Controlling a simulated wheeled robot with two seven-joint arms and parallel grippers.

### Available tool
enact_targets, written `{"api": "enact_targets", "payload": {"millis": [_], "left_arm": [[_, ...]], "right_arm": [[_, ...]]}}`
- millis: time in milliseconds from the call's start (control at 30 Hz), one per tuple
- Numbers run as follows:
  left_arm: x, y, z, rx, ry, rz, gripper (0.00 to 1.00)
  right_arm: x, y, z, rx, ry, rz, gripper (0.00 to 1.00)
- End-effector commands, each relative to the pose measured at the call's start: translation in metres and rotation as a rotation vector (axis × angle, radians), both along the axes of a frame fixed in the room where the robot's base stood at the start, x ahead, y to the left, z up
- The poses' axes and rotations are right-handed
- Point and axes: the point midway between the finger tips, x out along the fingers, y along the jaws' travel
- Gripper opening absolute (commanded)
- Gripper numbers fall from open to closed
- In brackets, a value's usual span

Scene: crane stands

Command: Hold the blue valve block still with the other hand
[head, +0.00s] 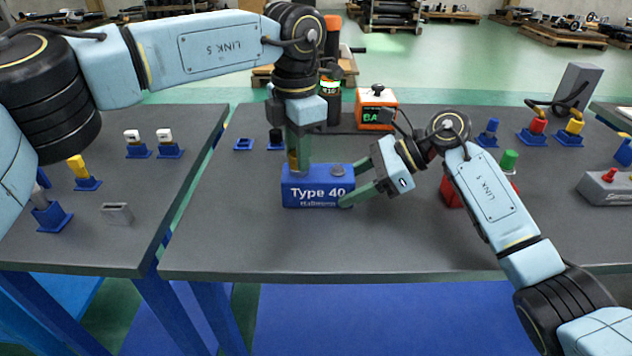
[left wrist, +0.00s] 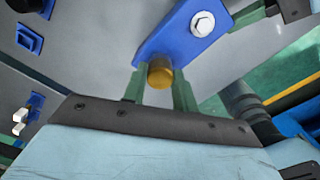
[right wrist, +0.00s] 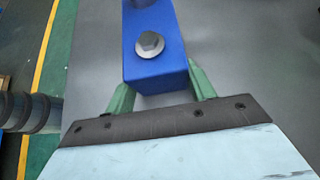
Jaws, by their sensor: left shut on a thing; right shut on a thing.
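The blue valve block (head: 318,196), marked "Type 40", sits on the grey table. A bolt with a hexagonal head (right wrist: 149,44) is on its top, near the right end. My right gripper (head: 350,186) is shut across the block's right end; the right wrist view shows the block (right wrist: 155,72) between its fingers. My left gripper (head: 298,164) points down at the block's left end. It is shut on a brass cylinder (left wrist: 160,73), which meets the block (left wrist: 182,32) in the left wrist view. The fingers partly hide the brass cylinder (head: 292,160) in the head view.
An orange box (head: 372,112) stands behind the block. A red block with a green top (head: 509,160) is partly behind my right arm. The table's front middle is clear. A gap separates the left table (head: 125,248).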

Motion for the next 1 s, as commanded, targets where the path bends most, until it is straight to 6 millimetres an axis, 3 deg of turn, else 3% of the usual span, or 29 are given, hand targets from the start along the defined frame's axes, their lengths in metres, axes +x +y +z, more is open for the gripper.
{"api": "enact_targets", "payload": {"millis": [467, 800, 1000], "left_arm": [[0.0002, 0.0002, 0.0027, 0.001, -0.001, 0.018, 0.02], [0.0002, 0.0004, 0.0033, 0.000, -0.001, 0.389, 0.02], [0.0004, 0.0003, 0.0037, 0.000, -0.001, 0.455, 0.02]], "right_arm": [[0.0000, -0.0001, 0.0000, 0.000, 0.000, 0.000, 0.23], [0.0001, -0.0003, -0.0002, -0.001, 0.001, -0.001, 0.23], [0.0001, -0.0004, -0.0004, -0.001, 0.001, -0.001, 0.23]]}}
